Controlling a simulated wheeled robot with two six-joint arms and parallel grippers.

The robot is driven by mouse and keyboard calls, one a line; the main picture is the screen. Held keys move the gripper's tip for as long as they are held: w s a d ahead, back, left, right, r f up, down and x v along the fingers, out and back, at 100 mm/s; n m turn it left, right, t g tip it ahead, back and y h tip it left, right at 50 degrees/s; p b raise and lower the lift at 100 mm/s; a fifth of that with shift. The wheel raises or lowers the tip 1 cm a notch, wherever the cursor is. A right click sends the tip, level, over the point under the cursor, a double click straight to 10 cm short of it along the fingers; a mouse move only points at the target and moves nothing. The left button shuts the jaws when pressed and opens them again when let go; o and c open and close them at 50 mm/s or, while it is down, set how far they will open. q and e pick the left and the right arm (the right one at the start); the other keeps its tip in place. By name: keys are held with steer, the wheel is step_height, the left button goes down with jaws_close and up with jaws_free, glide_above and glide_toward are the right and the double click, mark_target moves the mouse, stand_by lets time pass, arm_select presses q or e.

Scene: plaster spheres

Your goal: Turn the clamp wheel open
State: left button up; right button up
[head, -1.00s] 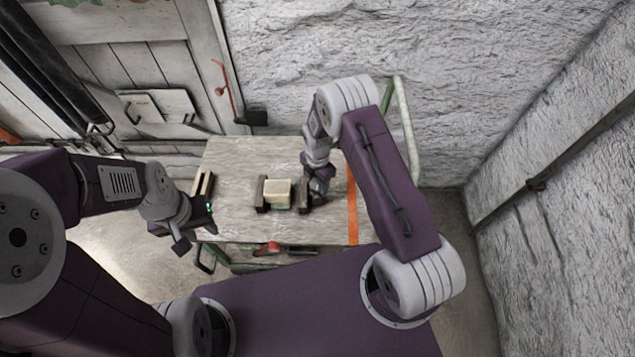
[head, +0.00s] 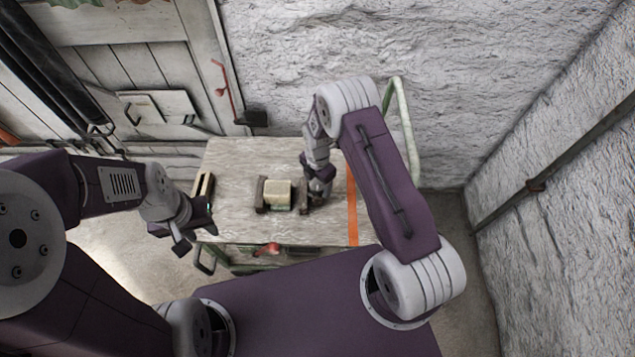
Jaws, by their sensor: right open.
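A small clamp with two dark jaws (head: 262,195) holds a pale cream block (head: 278,190) on the wooden table. The clamp wheel cannot be made out; the right side of the clamp is partly covered by my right gripper. My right gripper (head: 312,200) points down at the clamp's right side, close to it; its fingers are small and dark here, and I cannot tell whether they touch it. My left gripper (head: 195,226) hangs beside the table's front left corner, apart from the clamp. Its finger gap is not clear.
The worn wooden table (head: 240,165) has an orange stripe (head: 352,205) near its right side. A dark slotted wooden piece (head: 204,188) sits at its left edge. A red-handled part (head: 270,248) is at the front edge. Rough white walls stand behind and to the right.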

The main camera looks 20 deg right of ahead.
step_height(320, 180, up, 9)
steer(key=shift+r, duration=0.1)
stand_by(0.6)
step_height(320, 180, up, 5)
steer(key=t, duration=0.1)
glide_above(318, 184)
steer(key=w, duration=0.2)
steer(key=s+d+r+m+t, duration=0.1)
steer(key=s+d+r+m, duration=0.25)
steer(key=r, duration=0.35)
steer(key=s+m, duration=1.6)
steer(key=m, duration=0.5)
steer(key=shift+d+f+g, duration=0.25)
steer(key=shift+d+g, duration=0.05)
steer(key=shift+g, duration=0.1)
